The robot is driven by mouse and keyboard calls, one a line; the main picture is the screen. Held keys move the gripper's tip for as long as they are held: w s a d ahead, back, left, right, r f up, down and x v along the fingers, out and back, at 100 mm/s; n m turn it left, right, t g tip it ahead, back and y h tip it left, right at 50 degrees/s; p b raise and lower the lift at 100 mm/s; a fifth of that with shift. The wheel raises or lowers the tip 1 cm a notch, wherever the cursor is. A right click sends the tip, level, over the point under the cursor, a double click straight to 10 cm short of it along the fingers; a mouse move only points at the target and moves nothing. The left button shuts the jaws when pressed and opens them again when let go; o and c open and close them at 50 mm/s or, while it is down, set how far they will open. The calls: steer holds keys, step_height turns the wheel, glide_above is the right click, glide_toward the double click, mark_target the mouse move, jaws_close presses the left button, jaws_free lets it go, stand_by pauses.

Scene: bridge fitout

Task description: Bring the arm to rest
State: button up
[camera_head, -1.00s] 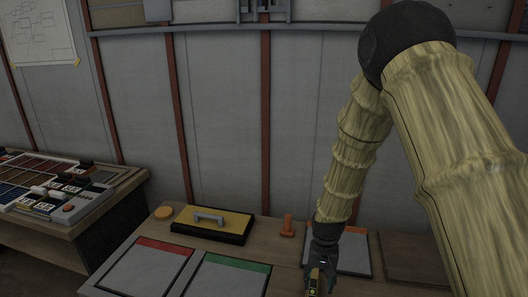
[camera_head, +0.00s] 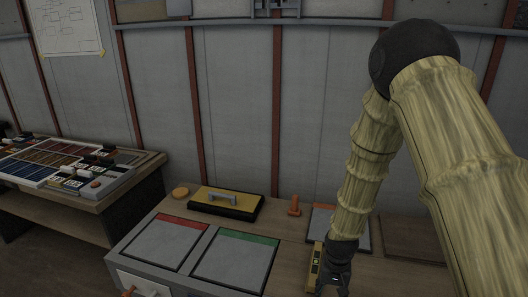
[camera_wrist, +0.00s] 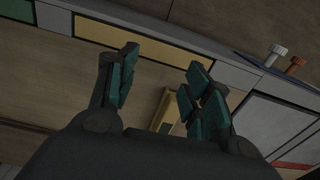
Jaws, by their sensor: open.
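My gripper (camera_head: 334,283) is low over the right part of the wooden bench in the head view, and the frame's bottom edge partly cuts it off. In the wrist view its two dark, green-padded fingers (camera_wrist: 160,75) are spread apart with nothing gripped between them. My arm reaches down from the upper right and is bent at the dark elbow joint. A narrow yellow item (camera_head: 315,268) is just left of the gripper. A yellow piece (camera_wrist: 170,108) also shows beyond the fingers in the wrist view; whether the two are the same I cannot tell.
The bench holds a yellow-and-black case (camera_head: 227,202), red-edged (camera_head: 165,242) and green-edged (camera_head: 237,260) panels, an orange peg (camera_head: 294,206) and an orange-edged panel (camera_head: 325,222) behind my arm. A console desk (camera_head: 110,195) stands left. A grey wall (camera_head: 240,120) closes off the back.

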steer(key=s+f, duration=0.5)
steer(key=s, duration=0.5)
steer(key=s+d+f+n, duration=0.1)
steer(key=s+f, duration=0.5)
steer(key=s, duration=0.5)
steer(key=s+d+f+n, duration=0.1)
steer(key=s+f, duration=0.4)
steer(key=s, duration=0.6)
steer(key=shift+d+f, duration=0.25)
steer(key=shift+s, duration=0.1)
